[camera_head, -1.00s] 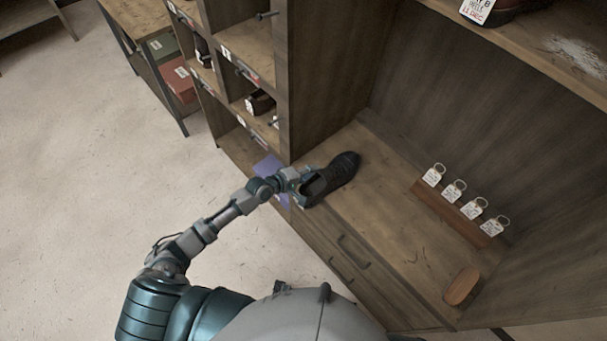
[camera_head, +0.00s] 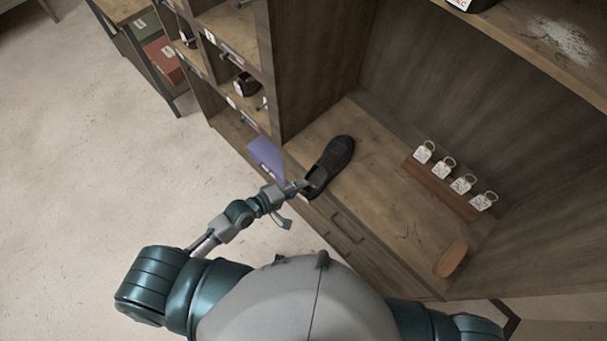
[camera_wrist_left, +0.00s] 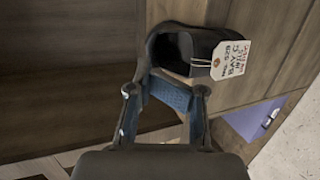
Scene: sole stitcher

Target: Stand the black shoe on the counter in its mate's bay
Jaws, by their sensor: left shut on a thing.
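The black shoe (camera_head: 334,158) is on the counter (camera_head: 385,215) near its front left corner, toe pointing to the back, heel at the front edge. My left gripper (camera_head: 303,187) is at the heel end and shut on the shoe. In the left wrist view the dark shoe collar (camera_wrist_left: 165,50) lies just beyond the gripper fingers (camera_wrist_left: 165,92). A white tag (camera_wrist_left: 233,60) hangs at the shoe and seems to read "BAY C". The exact finger contact is hidden. A dark shoe (camera_head: 244,84) sits in a shelf bay at the left. My right gripper is out of view.
A vertical panel (camera_head: 320,70) separates the counter from the shelf bays. A wooden rack with several tags (camera_head: 440,190) and a brown block (camera_head: 452,260) stand on the counter's right. The middle counter is clear.

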